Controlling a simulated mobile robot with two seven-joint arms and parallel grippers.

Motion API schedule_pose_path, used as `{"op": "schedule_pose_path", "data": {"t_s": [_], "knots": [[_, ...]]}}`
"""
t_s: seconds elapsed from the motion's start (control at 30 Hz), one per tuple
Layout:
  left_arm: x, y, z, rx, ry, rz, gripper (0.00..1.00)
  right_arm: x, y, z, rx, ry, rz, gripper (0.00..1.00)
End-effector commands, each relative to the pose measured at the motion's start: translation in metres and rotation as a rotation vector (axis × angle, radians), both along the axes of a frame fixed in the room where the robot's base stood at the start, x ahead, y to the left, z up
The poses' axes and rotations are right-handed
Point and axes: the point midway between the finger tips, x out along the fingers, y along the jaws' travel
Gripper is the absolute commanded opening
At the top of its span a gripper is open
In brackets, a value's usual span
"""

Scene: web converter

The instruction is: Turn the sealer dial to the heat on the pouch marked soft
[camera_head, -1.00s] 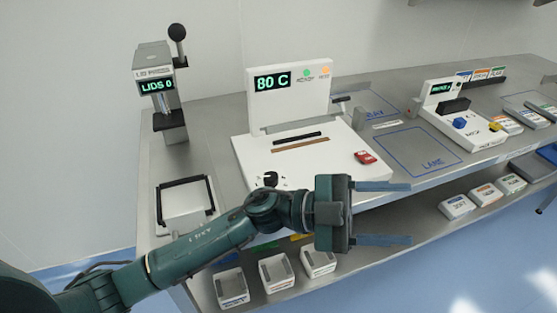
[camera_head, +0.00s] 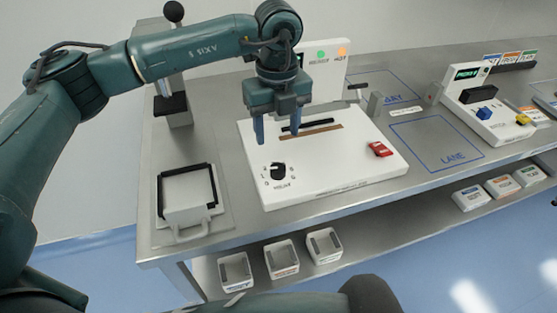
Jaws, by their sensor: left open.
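The white sealer (camera_head: 340,178) stands on the steel bench in the middle. Its dial (camera_head: 278,171) is a dark round knob with small marks around it, on the front left of the sealer's top. My left gripper (camera_head: 277,140) points down, open and empty, above and just behind the dial, apart from it. The arm hides the sealer's temperature display. No pouch marked soft can be made out now. My right gripper is not in view.
A lid press (camera_head: 172,105) and a black-framed tray (camera_head: 187,190) stand at left. White bins (camera_head: 282,258) and labelled boxes (camera_head: 470,198) are on the lower shelf. The LANE area (camera_head: 437,143) is clear.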

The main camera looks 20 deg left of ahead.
Motion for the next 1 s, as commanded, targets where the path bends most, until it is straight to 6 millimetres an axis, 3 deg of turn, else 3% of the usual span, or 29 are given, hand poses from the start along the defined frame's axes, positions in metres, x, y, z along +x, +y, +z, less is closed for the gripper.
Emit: {"op": "schedule_pose_path", "data": {"t_s": [0.3,0.5,0.93,1.0], "knots": [[-0.001,0.000,-0.066,-0.002,0.005,-0.002,0.54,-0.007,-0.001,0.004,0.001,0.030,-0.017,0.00],[0.000,-0.001,-0.094,-0.004,0.003,-0.002,0.54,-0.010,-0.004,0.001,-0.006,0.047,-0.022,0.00],[0.000,-0.001,-0.105,-0.004,0.000,-0.003,0.54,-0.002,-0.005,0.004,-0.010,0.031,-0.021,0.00],[0.000,-0.001,-0.105,-0.005,0.001,-0.003,0.48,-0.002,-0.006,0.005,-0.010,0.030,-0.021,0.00]]}}
